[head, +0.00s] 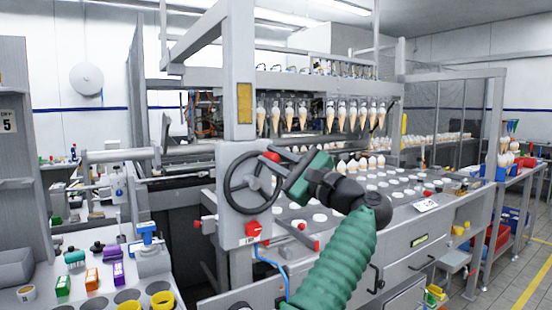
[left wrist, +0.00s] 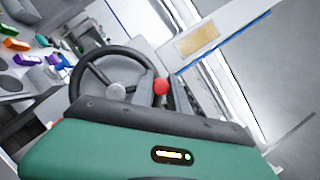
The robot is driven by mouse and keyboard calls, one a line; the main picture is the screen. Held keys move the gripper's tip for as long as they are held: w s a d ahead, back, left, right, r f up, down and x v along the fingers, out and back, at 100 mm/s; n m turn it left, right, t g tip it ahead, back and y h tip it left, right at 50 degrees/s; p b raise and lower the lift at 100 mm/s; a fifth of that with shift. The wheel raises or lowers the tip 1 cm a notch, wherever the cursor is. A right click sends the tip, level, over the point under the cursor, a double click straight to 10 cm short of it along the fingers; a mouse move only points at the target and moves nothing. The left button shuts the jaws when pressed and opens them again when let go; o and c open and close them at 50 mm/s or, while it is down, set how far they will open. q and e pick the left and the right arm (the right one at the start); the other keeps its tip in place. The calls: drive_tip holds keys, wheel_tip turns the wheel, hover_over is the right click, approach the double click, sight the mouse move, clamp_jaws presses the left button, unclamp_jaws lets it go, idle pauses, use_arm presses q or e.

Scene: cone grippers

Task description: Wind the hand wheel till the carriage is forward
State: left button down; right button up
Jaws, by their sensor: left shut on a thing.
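The dark hand wheel (head: 228,188) is on the grey front post of the machine, with a red knob (head: 271,156) at the upper right of its rim. My left gripper (head: 279,161) reaches it from the right and is shut on the knob. In the left wrist view the wheel rim (left wrist: 100,53) and the red knob (left wrist: 161,86) show, with the knob between my fingers. A row of grippers holding cones (head: 330,115) hangs behind the post. I cannot tell which part is the carriage or how far forward it stands. My right gripper is out of view.
A red rotary switch (head: 253,229) sits just below the wheel. The machine bed (head: 395,208) to the right carries white discs and filled cones. A bench with yellow cups (head: 162,301) and coloured blocks is at the lower left. Open floor lies at the far right.

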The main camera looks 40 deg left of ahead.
use_arm(q)
drive_tip(key=shift+s+r, duration=0.1)
drive_tip(key=shift+r, duration=0.2)
drive_tip(key=c, duration=1.4)
unclamp_jaws()
drive_tip(key=shift+o, duration=0.5)
drive_tip(key=shift+a+f, duration=0.3)
drive_tip(key=shift+a, duration=0.05)
drive_tip(key=b+v, duration=0.3)
drive_tip(key=v, duration=1.3)
drive_tip(key=shift+d, duration=0.4)
drive_tip(key=shift+f, duration=0.1)
